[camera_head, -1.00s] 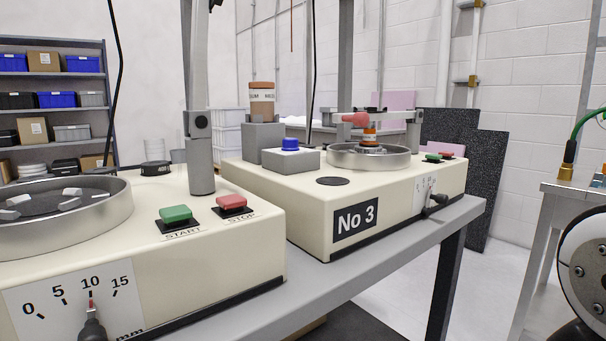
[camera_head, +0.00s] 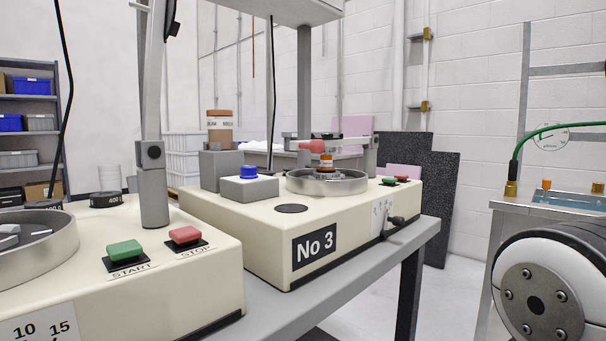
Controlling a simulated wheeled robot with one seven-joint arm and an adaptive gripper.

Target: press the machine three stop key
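The machine labelled No 3 (camera_head: 255,228) is a cream box on a grey bench, in the middle of the head view. Its small red key (camera_head: 401,179) sits at the far right end of its top, beside a small green key (camera_head: 388,182). Their lettering is too small to read. A nearer cream machine (camera_head: 180,285) at the left has a green START key (camera_head: 125,251) and a red STOP key (camera_head: 186,236). My gripper is not in view. A rounded black and grey part with bolts, likely one of my arm links, shows at the lower right.
The grey bench (camera_head: 290,308) runs under both machines. Machine three carries a round metal pan (camera_head: 327,184), a blue-topped block (camera_head: 248,187) and a side lever (camera_head: 395,221). A metal table (camera_head: 555,208) with a green hose stands at right. Open floor lies between.

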